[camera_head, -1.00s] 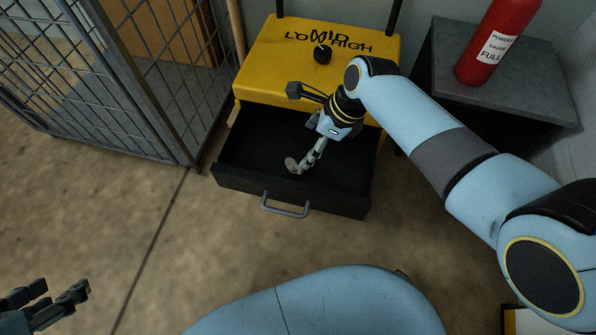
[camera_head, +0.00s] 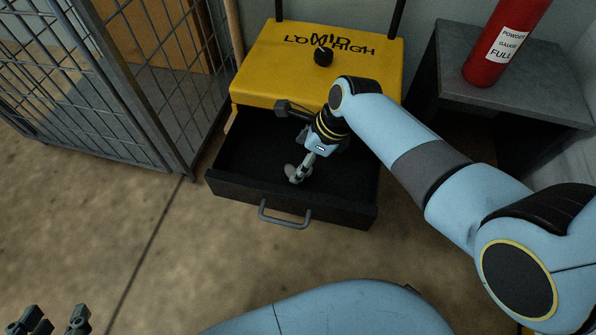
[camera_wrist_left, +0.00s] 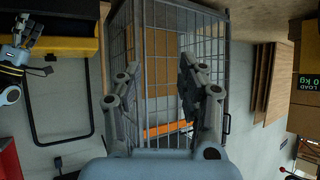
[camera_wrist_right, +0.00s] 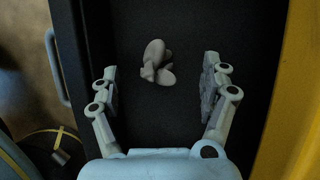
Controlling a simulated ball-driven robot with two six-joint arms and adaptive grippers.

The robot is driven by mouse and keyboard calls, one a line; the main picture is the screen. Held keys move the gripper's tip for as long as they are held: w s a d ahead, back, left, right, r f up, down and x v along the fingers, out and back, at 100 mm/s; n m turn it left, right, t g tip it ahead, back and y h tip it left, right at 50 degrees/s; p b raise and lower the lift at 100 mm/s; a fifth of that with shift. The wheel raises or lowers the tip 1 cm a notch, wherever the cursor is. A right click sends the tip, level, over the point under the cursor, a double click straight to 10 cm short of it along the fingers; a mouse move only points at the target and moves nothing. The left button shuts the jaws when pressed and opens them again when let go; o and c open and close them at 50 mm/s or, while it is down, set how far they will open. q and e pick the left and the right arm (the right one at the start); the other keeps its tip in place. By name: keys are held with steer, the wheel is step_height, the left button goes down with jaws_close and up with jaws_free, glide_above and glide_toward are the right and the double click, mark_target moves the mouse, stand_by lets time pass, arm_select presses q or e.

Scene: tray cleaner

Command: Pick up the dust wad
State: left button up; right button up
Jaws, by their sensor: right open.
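The dust wad (camera_wrist_right: 156,63) is a small lumpy grey-beige clump on the black floor of the open drawer (camera_head: 256,149). It also shows in the head view (camera_head: 290,171), partly hidden by my right gripper. My right gripper (camera_head: 298,176) reaches down into the drawer. In the right wrist view my right gripper (camera_wrist_right: 161,75) is open, with the wad ahead of and between its fingers, nearer the left one, and not visibly touched. My left gripper (camera_head: 55,318) is at the lower left of the head view, open and empty, as its own wrist view shows (camera_wrist_left: 158,75).
The drawer belongs to a yellow machine (camera_head: 270,68) with a black knob (camera_head: 323,57). Its front handle (camera_head: 284,218) faces me. A wire cage (camera_head: 120,100) stands at left. A red extinguisher (camera_head: 489,65) stands on a grey stand (camera_head: 545,95) at right. The floor before the drawer is clear.

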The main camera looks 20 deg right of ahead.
mark_target(289, 169)
step_height(289, 169, down, 2)
steer(key=shift+s+b, duration=0.15)
steer(key=shift+b, duration=0.65)
steer(key=shift+a+f+b, duration=0.1)
steer(key=shift+f+b, duration=0.45)
steer(key=shift+b, duration=0.05)
steer(key=shift+b+x, duration=0.95)
steer(key=shift+x, duration=0.15)
arm_select(q)
steer(key=w+d+r+m+t+h, duration=0.1)
steer(key=w+r+t, duration=0.2)
steer(key=r, duration=0.5)
steer(key=w+d+r+m+t+h, duration=0.1)
steer(key=w+r+t+h, duration=0.1)
steer(key=r+t, duration=0.3)
steer(key=w+d+r+m+t+h, duration=0.1)
steer(key=w+r+t, duration=0.4)
steer(key=r, duration=0.7)
steer(key=shift+r+m+h, duration=0.25)
steer(key=shift+m+h, duration=0.05)
steer(key=shift+h, duration=0.1)
steer(key=shift+w, duration=0.1)
arm_select(e)
steer(key=c, duration=1)
steer(key=shift+o, duration=0.2)
arm_select(q)
steer(key=shift+w, duration=0.1)
arm_select(e)
steer(key=shift+r, duration=0.1)
